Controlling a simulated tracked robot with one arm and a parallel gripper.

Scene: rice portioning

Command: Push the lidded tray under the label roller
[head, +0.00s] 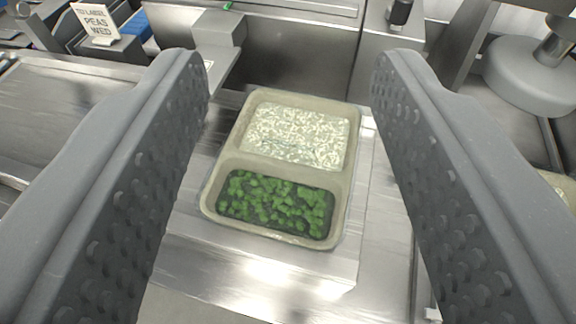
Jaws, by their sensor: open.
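The tray (228,163) has two compartments, with white rice (297,137) in the far one and green peas (276,203) in the near one. A clear lid seems to cover it, but I cannot be sure. It rests on a shiny metal surface, turned slightly. My gripper (292,75) is open, its two dark studded fingers on either side of the tray. Neither finger appears to touch it. I cannot make out the label roller for certain.
A steel block (217,40) stands behind the tray at the left. A round grey base (533,68) is at the right. Bare metal surface (250,262) lies in front of the tray.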

